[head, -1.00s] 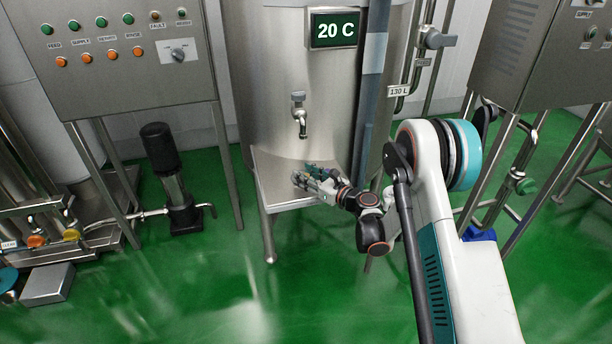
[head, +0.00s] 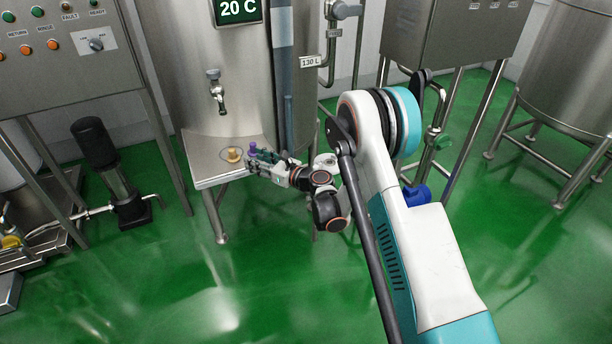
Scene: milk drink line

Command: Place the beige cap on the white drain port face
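The small beige cap (head: 234,155) sits on the steel shelf (head: 208,179) in front of the tank, with a thin dark loop around or beside it. My gripper (head: 256,158) is low over the right part of the shelf, to the right of the cap and apart from it. A small purple piece (head: 252,147) shows at the fingertips; I cannot tell whether it is held or stands behind them. The fingers are too small to tell open from shut. I cannot make out a white drain port face.
A steel tap (head: 217,92) sticks out of the tank above the shelf. A vertical post (head: 283,60) stands close behind my gripper. A black pump (head: 105,165) stands on the floor at left. The green floor in front is clear.

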